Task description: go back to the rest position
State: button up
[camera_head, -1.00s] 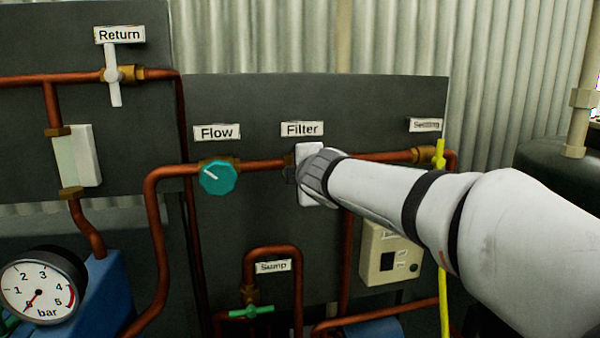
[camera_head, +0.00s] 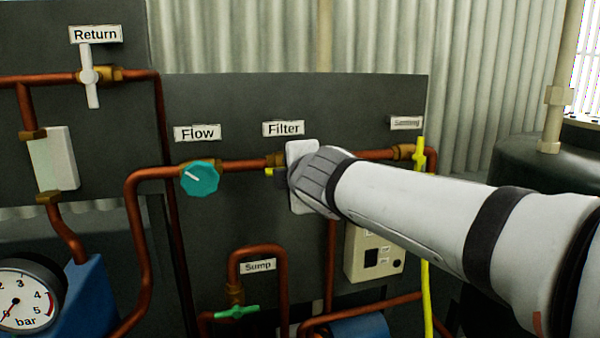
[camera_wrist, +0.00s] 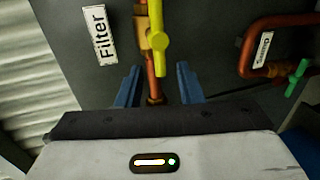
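My gripper (camera_head: 281,177) is in front of the grey panel, just below and right of the "Filter" label (camera_head: 283,129). In the wrist view its two blue fingers (camera_wrist: 158,84) are spread apart with nothing held. The yellow filter valve handle (camera_wrist: 160,40) lies ahead of them in the picture, its rounded end near the gap between the fingertips. Clear space shows on both sides of it; the exact depth gap cannot be told. In the head view only a small yellow bit of this handle (camera_head: 269,171) shows; my wrist hides the rest.
A teal Flow knob (camera_head: 199,178) is left of my gripper. A yellow Settling handle (camera_head: 420,155) stands behind my forearm. Copper pipes cross the panel, with the green Sump handle (camera_head: 238,312) below. A pressure gauge (camera_head: 25,298) is at lower left.

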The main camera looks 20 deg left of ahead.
jog(key=s+d+f+m+g+h+p, duration=0.1)
jog(key=d+f+m+h+p, duration=0.15)
jog(key=d+f+m, duration=0.4)
jog(key=s+d+f+m+g+h+p, duration=0.1)
jog(key=s+d+m+g+h, duration=0.15)
jog(key=d, duration=0.75)
jog(key=s+d+f+m+g+h+p, duration=0.1)
jog(key=d+f+m+h+p, duration=0.15)
jog(key=d+m, duration=0.4)
jog(key=s+d+f+m+g+p, duration=0.1)
jog(key=s+d+f+m, duration=0.3)
jog(key=s, duration=0.4)
jog(key=s+d+f+m+g+p, duration=0.2)
jog(key=s+d+f+m+g, duration=0.2)
jog(key=s, duration=0.4)
jog(key=shift+d+f+m+g, duration=0.4)
jog(key=shift+d+f, duration=0.35)
jog(key=shift+d, duration=0.25)
jog(key=shift+w, duration=0.1)
